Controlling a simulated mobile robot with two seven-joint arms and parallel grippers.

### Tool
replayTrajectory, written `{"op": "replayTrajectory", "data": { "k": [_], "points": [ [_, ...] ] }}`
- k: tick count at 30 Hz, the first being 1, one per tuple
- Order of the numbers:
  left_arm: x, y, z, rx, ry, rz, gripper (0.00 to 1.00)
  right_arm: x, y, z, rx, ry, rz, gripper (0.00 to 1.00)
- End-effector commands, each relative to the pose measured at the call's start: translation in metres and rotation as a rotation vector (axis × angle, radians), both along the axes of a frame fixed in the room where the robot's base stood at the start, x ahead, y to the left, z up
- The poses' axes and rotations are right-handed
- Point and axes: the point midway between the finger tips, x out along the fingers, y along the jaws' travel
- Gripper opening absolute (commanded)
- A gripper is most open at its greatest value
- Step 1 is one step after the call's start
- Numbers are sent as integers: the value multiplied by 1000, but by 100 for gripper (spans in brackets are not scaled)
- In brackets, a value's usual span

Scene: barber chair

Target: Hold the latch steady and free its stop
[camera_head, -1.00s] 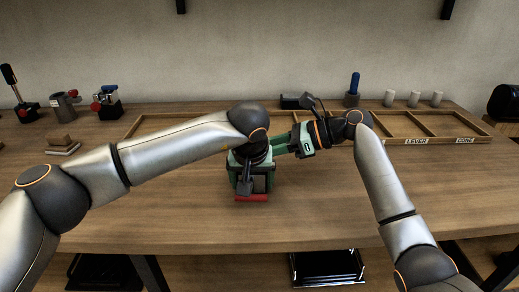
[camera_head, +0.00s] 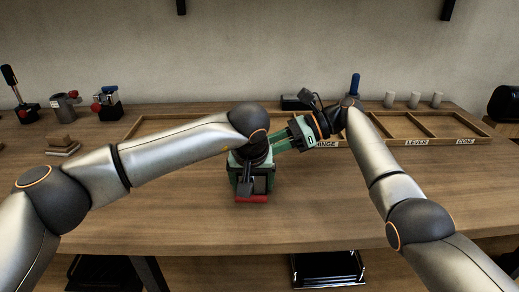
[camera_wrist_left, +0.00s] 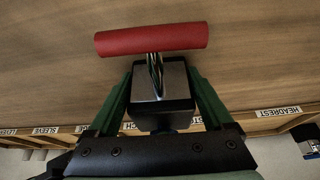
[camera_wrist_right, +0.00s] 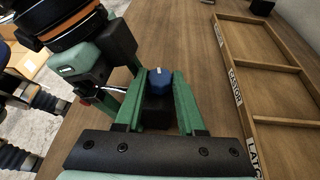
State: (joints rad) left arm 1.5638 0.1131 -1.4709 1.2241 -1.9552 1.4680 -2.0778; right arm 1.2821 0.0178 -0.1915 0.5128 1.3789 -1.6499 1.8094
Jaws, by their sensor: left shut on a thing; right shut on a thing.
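The latch is a metal and black block (camera_wrist_left: 160,98) with a red crossbar (camera_wrist_left: 152,39) on a thin rod; the red bar also shows above the table in the head view (camera_head: 252,199). My left gripper (camera_head: 254,185) is shut on this block, with a green finger on each side. My right gripper (camera_head: 277,146) comes in from the right beside it. In the right wrist view its green fingers are closed on a small dark piece with a blue faceted cap (camera_wrist_right: 160,79), which I take to be the stop. Whether it still touches the latch is hidden.
A divided wooden tray (camera_wrist_right: 228,60) with labelled compartments lies behind the grippers. A blue-handled tool (camera_head: 354,86) and white cylinders (camera_head: 414,99) stand at the back. The table front is clear.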

Motion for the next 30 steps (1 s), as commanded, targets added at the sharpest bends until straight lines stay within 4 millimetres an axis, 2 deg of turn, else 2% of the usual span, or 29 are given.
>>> {"op": "replayTrajectory", "data": {
  "k": [8, 9, 11, 20, 23, 30],
  "points": [
    [-2, 0, -1, 2, 7, 2, 0, 2, -3, -2, -3, 1, -8, 0],
    [-2, 0, -1, 2, 7, 2, 0, 2, -3, -2, -3, 1, -8, 43],
    [-2, 0, -1, 2, 7, 2, 0, 1, -3, -2, -3, 1, -7, 50],
    [-1, 0, -1, 1, 5, 0, 0, 1, -3, 0, -1, 1, -3, 51],
    [-1, 0, -1, 1, 5, 0, 0, 2, -13, 4, -1, 1, -3, 51],
    [-1, 0, -1, 1, 4, 1, 0, 4, -50, 20, -1, 1, -5, 51]
  ]
}}
